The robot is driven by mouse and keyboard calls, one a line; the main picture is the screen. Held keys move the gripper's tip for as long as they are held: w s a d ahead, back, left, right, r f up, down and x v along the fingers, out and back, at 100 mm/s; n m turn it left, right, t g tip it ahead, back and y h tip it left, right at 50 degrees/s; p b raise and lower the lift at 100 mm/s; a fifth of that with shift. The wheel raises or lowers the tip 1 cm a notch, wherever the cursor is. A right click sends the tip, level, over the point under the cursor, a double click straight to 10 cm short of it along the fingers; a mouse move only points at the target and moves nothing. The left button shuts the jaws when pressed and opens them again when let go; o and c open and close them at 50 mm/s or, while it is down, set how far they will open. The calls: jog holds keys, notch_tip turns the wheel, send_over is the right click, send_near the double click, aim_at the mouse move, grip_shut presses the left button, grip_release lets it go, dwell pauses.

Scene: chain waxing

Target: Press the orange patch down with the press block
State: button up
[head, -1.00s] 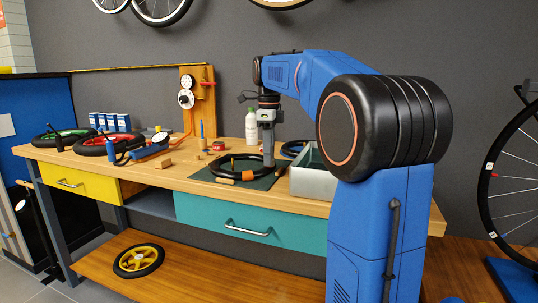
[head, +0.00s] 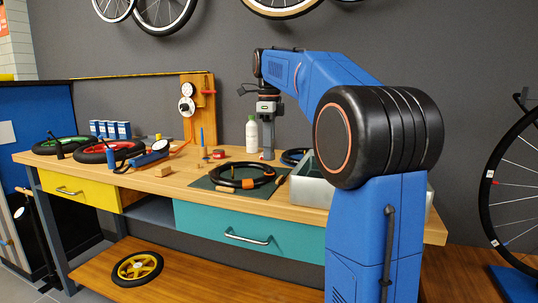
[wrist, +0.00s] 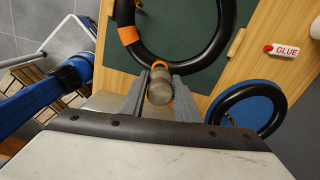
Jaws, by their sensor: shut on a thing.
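My gripper (head: 268,156) hangs over the bench just behind and right of the dark green mat (head: 205,184). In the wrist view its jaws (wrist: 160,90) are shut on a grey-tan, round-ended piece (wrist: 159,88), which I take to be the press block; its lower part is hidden. A black tube ring (head: 268,181) lies on the mat. The orange patch (head: 248,183) is wrapped on its near side and also shows in the wrist view (wrist: 128,35). The held piece is apart from the patch, off to its side.
A grey open bin (head: 310,188) stands right of the mat. A white bottle (head: 251,134) stands behind it. A blue-lined ring (wrist: 248,108) and a glue tube (wrist: 282,50) lie nearby. A wooden block (head: 163,171) sits left of the mat.

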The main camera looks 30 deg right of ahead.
jog(key=shift+r, duration=1.65)
